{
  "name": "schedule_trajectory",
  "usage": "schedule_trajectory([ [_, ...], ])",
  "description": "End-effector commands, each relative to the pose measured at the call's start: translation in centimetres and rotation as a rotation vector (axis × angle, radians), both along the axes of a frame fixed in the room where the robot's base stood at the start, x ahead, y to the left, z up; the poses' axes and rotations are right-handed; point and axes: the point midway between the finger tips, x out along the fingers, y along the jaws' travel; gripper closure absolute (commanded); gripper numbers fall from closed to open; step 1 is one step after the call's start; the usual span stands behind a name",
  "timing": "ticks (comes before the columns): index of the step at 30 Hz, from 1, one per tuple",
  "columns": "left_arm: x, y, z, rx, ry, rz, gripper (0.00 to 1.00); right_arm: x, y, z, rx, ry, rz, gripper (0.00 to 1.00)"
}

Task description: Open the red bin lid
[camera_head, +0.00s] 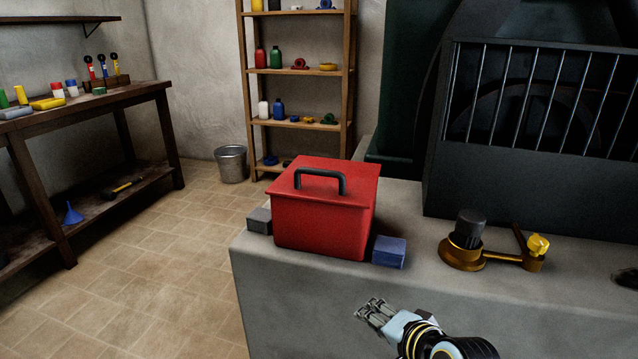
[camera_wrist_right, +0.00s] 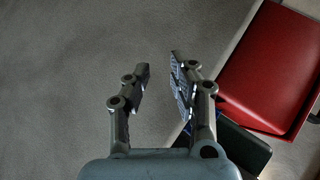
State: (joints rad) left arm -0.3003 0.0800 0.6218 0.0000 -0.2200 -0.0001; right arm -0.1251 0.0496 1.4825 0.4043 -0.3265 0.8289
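The red bin (camera_head: 320,227) stands on the grey stone ledge, with its red lid (camera_head: 305,193) down on top. A black handle (camera_head: 320,176) arches over the lid. In the right wrist view, the red bin (camera_wrist_right: 270,75) fills the upper right. My right gripper (camera_head: 366,309) is in front of the ledge, lower than the bin and to its right. In the wrist view, the fingers of my right gripper (camera_wrist_right: 158,80) stand apart with nothing between them. It touches neither lid nor handle. My left gripper is not in view.
A blue block (camera_head: 389,252) sits right of the bin and a grey block (camera_head: 259,220) left of it. A brass fitting (camera_head: 462,253) stands further right on the ledge (camera_head: 300,290). A barred dark machine (camera_head: 530,180) rises behind. Above the bin is free room.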

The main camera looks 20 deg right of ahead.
Motion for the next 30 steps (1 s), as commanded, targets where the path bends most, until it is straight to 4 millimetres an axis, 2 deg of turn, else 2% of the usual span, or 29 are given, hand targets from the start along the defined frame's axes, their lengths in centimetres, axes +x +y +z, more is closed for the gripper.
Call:
schedule_trajectory([
  [1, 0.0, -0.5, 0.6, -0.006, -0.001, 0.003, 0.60, 2.5, 0.6, 5.4, 0.097, -0.083, -0.033, 0.77],
  [3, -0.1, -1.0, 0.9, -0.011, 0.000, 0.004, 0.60, 4.7, 1.4, 11.5, 0.233, -0.175, -0.069, 0.77],
  [6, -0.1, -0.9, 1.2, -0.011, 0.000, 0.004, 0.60, 6.3, 2.2, 18.1, 0.384, -0.266, -0.089, 0.77],
  [9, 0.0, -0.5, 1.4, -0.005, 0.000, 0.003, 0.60, 6.9, 2.6, 22.1, 0.477, -0.319, -0.094, 0.77],
  [12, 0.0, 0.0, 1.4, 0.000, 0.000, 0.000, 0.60, 7.4, 2.9, 23.7, 0.519, -0.340, -0.094, 0.77],
  [14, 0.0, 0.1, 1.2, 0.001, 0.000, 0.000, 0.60, 7.9, 3.0, 23.9, 0.528, -0.343, -0.094, 0.77],
  [24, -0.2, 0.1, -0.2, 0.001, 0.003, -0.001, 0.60, 14.1, 4.3, 22.8, 0.526, -0.343, -0.095, 0.77],
  [30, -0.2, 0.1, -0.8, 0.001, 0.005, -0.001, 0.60, 16.8, 4.8, 22.5, 0.525, -0.342, -0.095, 0.77],
])
